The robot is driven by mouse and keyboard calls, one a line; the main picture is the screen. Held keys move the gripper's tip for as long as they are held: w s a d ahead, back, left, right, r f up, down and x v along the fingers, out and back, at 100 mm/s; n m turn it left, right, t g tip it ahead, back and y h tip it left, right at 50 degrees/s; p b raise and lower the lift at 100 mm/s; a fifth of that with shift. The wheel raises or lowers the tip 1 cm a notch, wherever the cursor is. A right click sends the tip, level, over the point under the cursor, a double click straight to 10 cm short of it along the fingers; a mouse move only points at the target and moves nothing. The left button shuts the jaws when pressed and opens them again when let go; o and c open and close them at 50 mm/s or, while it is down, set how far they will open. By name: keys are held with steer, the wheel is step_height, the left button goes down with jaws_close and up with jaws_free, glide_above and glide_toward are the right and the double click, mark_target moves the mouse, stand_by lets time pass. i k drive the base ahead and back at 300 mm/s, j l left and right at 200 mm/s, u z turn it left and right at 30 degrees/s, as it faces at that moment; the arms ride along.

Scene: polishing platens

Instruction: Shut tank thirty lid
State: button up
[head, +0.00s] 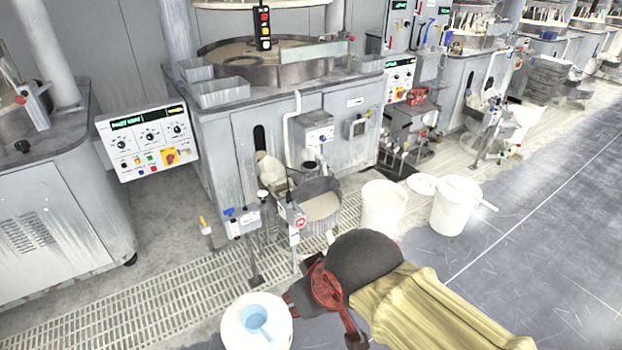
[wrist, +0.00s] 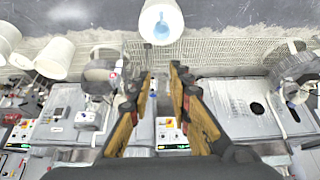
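A round grey tank (head: 320,208) with a pale surface inside stands on the floor grating in front of the middle machine. Its number is not readable, and I cannot tell which part is its lid. A similar round tank shows at the left of the wrist view (wrist: 100,70), and another at the right (wrist: 292,66). My gripper (wrist: 161,74) is open, with two separate fingers and nothing between them. In the head view it is partly hidden by my own wrist, in front of and below the tank, apart from it.
A white bucket (head: 236,330) holding a blue jug (head: 257,318) stands close by my gripper. Two more white buckets (head: 383,210) (head: 455,212) and a white round disc (head: 422,184) are to the right. Thin posts with valves (head: 296,225) stand before the tank. Grey floor at right is clear.

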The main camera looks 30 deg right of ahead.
mark_target(311, 189)
steer(key=i+l, duration=0.1)
steer(key=l, duration=0.3)
steer(key=i+l, duration=0.15)
steer(key=l, duration=0.3)
steer(key=i+l, duration=0.1)
steer(key=l, duration=0.3)
steer(key=i+l, duration=0.15)
steer(key=l, duration=0.25)
steer(key=i+l, duration=0.1)
steer(key=l, duration=0.35)
steer(key=i+l, duration=0.25)
steer(key=i, duration=0.25)
steer(key=i+l, duration=0.25)
steer(key=i, duration=0.2)
steer(key=i+l, duration=0.3)
steer(key=i, duration=0.2)
steer(key=i+j, duration=0.15)
steer(key=i, duration=0.15)
steer(key=i+j, duration=0.1)
steer(key=i, duration=0.25)
